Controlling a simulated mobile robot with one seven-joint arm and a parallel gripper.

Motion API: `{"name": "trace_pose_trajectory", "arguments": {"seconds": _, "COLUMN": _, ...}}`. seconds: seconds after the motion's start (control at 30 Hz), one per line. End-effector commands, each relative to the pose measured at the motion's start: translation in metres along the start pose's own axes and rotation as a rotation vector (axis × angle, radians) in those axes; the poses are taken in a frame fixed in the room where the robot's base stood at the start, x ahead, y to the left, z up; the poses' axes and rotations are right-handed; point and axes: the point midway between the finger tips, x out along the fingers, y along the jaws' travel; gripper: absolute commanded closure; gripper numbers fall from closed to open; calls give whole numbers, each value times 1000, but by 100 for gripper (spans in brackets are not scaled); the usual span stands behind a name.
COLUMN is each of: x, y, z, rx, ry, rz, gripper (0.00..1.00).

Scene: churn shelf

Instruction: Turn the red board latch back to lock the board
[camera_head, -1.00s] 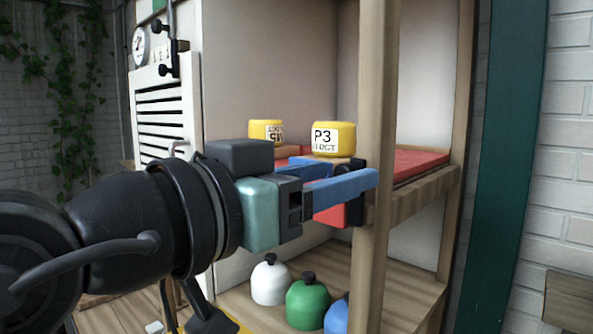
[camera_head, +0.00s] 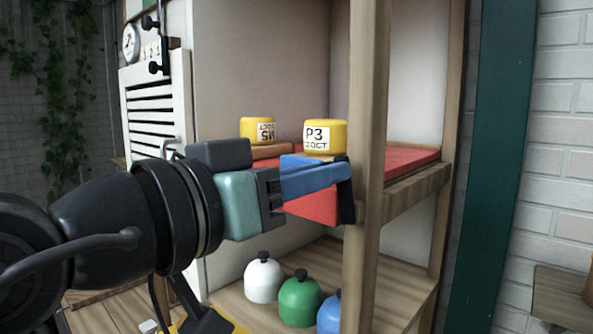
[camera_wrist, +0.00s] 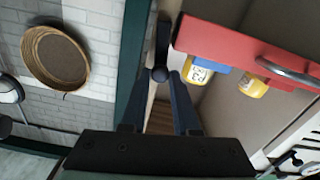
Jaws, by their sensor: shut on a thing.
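The red board (camera_head: 408,160) lies on the upper shelf level, its front face (camera_head: 312,205) showing below my fingers. Its latch is a black bar (camera_head: 346,200) at the front post, hanging close to upright beside the board's front. In the wrist view the latch (camera_wrist: 163,38) runs roughly along the post, with a round knob (camera_wrist: 160,73) at its near end. My gripper (camera_head: 345,170) has blue fingers reaching in from the left. In the wrist view my gripper (camera_wrist: 158,77) is shut on the latch's knob. The fingertips partly hide the latch in the head view.
Two yellow labelled weights, one marked P3 (camera_head: 325,136) and one behind it (camera_head: 258,130), stand just behind my fingers. White (camera_head: 263,280), green (camera_head: 300,300) and blue (camera_head: 329,316) knobbed weights stand on the lower shelf. The wooden front post (camera_head: 365,120) is close to my fingertips.

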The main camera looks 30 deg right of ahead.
Motion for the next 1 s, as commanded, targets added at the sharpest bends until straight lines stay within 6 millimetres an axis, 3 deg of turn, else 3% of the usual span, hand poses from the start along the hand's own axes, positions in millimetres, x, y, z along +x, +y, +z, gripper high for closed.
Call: {"name": "trace_pose_trajectory", "arguments": {"seconds": 1.0, "x": 0, "y": -41, "z": 18, "rx": -956, "ry": 3, "rz": 1, "gripper": 100}}
